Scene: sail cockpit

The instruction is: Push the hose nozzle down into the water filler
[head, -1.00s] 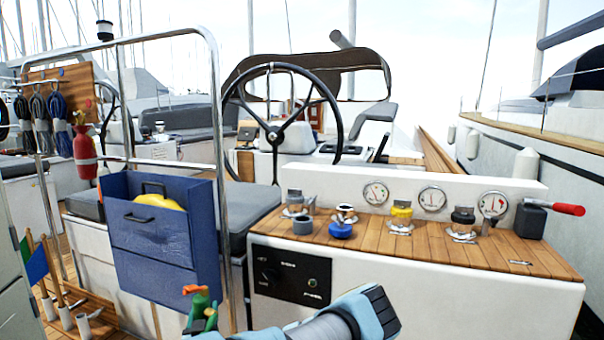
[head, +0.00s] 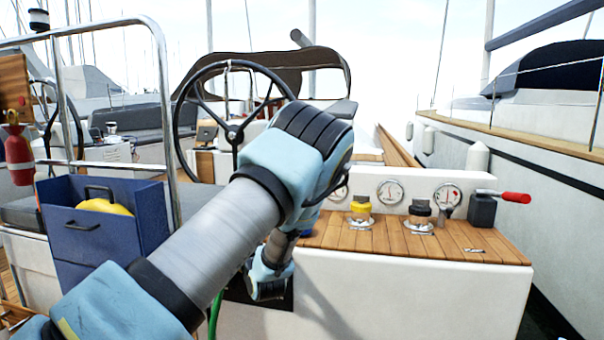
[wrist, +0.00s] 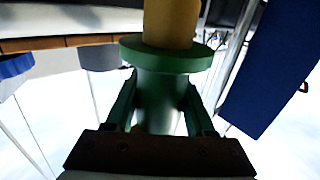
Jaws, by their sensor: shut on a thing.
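The hose nozzle (wrist: 160,100) is green with a wide flange and an orange-yellow tip (wrist: 170,22). My gripper (wrist: 160,92) is shut on its green body in the wrist view, with the tip pointing to the top of the picture. In the head view my arm hides the nozzle and fingers; a piece of green hose (head: 215,314) hangs below my wrist. The water filler cannot be made out now, since my arm covers the left part of the counter. In the wrist view a blue cap (wrist: 14,66) and a grey cap (wrist: 100,57) show beside the nozzle.
The teak-topped counter (head: 470,246) carries a yellow-capped filler (head: 360,208), a black-capped filler (head: 420,213) and a red-handled lever (head: 515,197). A blue box (head: 95,235) with a yellow thing in it hangs left of my arm, near a steel rail (head: 172,120).

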